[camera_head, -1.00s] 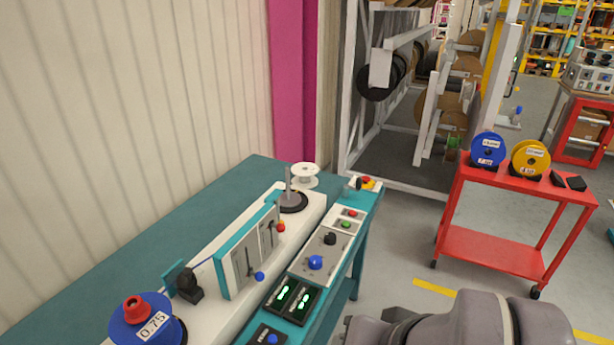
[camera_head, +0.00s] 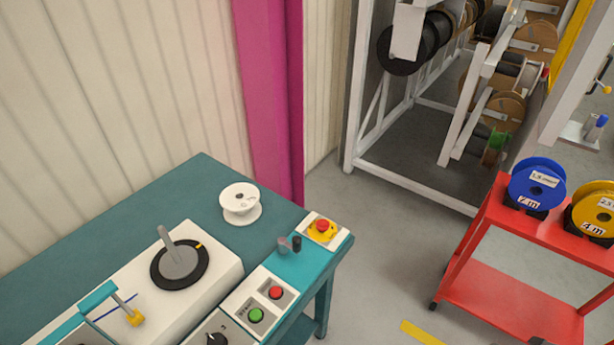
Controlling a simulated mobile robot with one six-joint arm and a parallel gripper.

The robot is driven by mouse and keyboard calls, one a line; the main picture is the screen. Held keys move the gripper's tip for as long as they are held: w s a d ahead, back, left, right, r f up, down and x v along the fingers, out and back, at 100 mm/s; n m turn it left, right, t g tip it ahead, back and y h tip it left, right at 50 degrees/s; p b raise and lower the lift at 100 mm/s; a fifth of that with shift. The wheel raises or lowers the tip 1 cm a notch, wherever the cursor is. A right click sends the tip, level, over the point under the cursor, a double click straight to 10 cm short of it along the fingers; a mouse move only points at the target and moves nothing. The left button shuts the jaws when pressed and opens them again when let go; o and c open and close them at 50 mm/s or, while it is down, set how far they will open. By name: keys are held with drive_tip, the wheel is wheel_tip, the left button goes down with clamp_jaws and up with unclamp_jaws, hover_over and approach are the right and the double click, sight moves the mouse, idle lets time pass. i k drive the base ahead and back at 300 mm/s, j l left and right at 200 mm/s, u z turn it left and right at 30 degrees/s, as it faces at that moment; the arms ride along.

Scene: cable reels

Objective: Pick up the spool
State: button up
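A white empty spool (camera_head: 240,204) sits on the far end of the teal workbench (camera_head: 190,185), near its back corner. A blue spool (camera_head: 537,185) and a yellow spool (camera_head: 594,208) stand on a red cart at the right, each with a white label; the yellow one is cut off by the picture's edge. The task does not say which spool is meant. My gripper is not in view.
A white machine with a black disc and grey lever (camera_head: 180,263) fills the bench front. A panel with an emergency stop (camera_head: 322,229) and buttons lies right of it. The red cart (camera_head: 510,300) and a reel rack (camera_head: 390,180) stand beyond. Floor lies between bench and cart.

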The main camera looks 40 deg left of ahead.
sight(240, 202)
drive_tip(key=i+u, duration=0.35)
drive_tip(key=i+l+u, duration=0.15)
drive_tip(key=i+u, duration=0.2)
drive_tip(key=i, duration=0.15)
drive_tip(key=i+l+u, duration=0.3)
drive_tip(key=i, duration=0.15)
drive_tip(key=i+l+u, duration=0.35)
drive_tip(key=i+u, duration=0.25)
drive_tip(key=u, duration=0.2)
drive_tip(key=i+u, duration=0.3)
drive_tip(key=u, duration=0.15)
drive_tip(key=i+l+u, duration=0.1)
drive_tip(key=i+u, duration=0.15)
drive_tip(key=u, duration=0.2)
drive_tip(key=i+l+u, duration=0.25)
drive_tip(key=u, duration=0.15)
drive_tip(key=i+l+u, duration=0.2)
drive_tip(key=u, duration=0.25)
drive_tip(key=i+l+u, duration=0.1)
drive_tip(key=l, duration=0.1)
